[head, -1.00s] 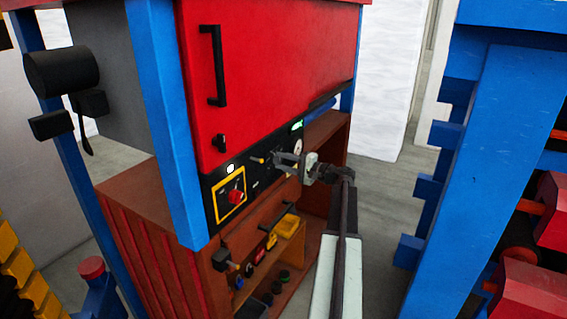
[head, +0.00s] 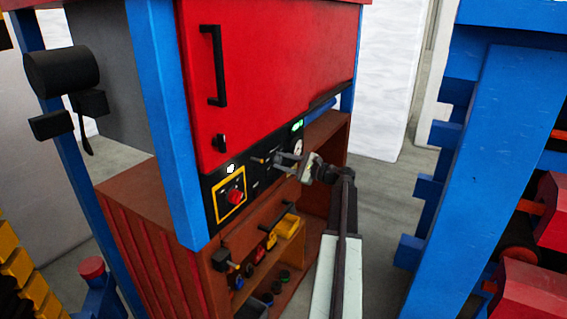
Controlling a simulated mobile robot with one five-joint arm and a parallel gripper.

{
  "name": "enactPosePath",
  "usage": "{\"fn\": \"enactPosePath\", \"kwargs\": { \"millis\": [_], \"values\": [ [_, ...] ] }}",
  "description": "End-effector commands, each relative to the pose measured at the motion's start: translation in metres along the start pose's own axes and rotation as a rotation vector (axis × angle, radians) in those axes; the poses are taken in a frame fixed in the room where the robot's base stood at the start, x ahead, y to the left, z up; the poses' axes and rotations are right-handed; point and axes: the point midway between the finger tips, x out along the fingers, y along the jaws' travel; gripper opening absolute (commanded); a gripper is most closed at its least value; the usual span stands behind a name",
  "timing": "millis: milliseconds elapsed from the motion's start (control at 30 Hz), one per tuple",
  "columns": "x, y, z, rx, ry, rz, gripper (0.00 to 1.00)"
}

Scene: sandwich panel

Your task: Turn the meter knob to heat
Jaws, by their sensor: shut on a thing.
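The black control panel (head: 262,180) runs below the red cabinet door. A round white meter dial (head: 298,147) is at the panel's right end. My gripper (head: 279,160) is at the panel just below and left of this dial, with its jaws shut on a small part there. That part looks like the meter knob, but the jaws mostly hide it, so its pointing and any heat mark cannot be read. A red knob (head: 235,197) in a yellow frame sits farther left on the panel, apart from my gripper.
The red door (head: 270,75) has a long black handle (head: 214,65). A green light (head: 297,125) glows above the dial. Below is an open brown shelf with a yellow bin (head: 288,226). Blue posts (head: 165,120) stand left and right. Grey floor is free between.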

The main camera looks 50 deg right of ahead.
Motion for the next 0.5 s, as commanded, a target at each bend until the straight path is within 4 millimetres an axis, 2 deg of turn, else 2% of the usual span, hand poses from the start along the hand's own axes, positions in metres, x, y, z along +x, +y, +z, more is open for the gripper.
{"fn": "enactPosePath", "kwargs": {
  "millis": [467, 500],
  "values": [
    [-0.0009, 0.0009, -0.001, 0.014, 0.003, 0.003, 0.0],
    [-0.0009, 0.0009, -0.001, 0.014, 0.003, 0.003, 0.36]
  ]
}}
